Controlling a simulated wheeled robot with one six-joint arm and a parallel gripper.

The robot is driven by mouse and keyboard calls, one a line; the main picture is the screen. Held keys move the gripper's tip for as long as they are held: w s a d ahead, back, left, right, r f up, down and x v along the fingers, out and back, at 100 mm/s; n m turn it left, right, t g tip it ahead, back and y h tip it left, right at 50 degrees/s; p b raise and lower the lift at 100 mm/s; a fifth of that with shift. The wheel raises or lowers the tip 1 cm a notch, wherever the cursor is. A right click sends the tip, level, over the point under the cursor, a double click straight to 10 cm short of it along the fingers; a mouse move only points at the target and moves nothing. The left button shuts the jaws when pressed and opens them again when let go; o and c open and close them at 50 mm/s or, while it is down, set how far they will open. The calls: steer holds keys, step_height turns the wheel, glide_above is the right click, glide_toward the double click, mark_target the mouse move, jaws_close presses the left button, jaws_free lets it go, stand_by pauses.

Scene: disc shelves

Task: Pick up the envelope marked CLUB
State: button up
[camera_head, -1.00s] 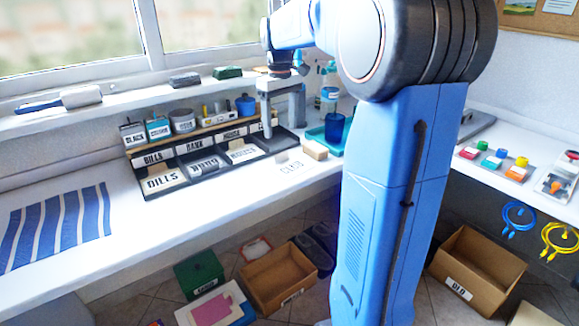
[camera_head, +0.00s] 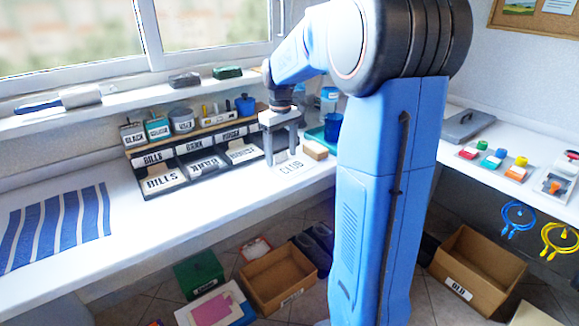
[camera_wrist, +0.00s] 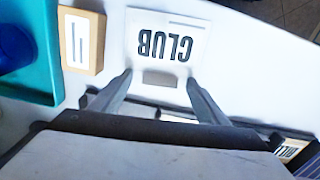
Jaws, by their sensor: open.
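The white envelope marked CLUB (camera_head: 291,168) lies flat on the white counter, right of the black sorter. In the wrist view the envelope (camera_wrist: 168,36) shows its lettering upside down, with a small grey-brown tab (camera_wrist: 160,79) at its edge nearest me. My gripper (camera_head: 282,158) points down over the tab end of the envelope. In the wrist view my gripper (camera_wrist: 158,84) is open, one finger on each side of the tab, with nothing held. I cannot tell the exact height of the fingertips above the counter.
A small wooden block (camera_wrist: 82,38) lies close beside the envelope, and a teal tray (camera_wrist: 40,80) with a blue cup (camera_head: 332,127) is beyond it. The black sorter (camera_head: 205,163) with labelled envelopes stands left of my gripper. Bare counter lies toward the front edge.

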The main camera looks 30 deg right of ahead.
steer(key=c, duration=1.1)
steer(key=shift+r, duration=0.1)
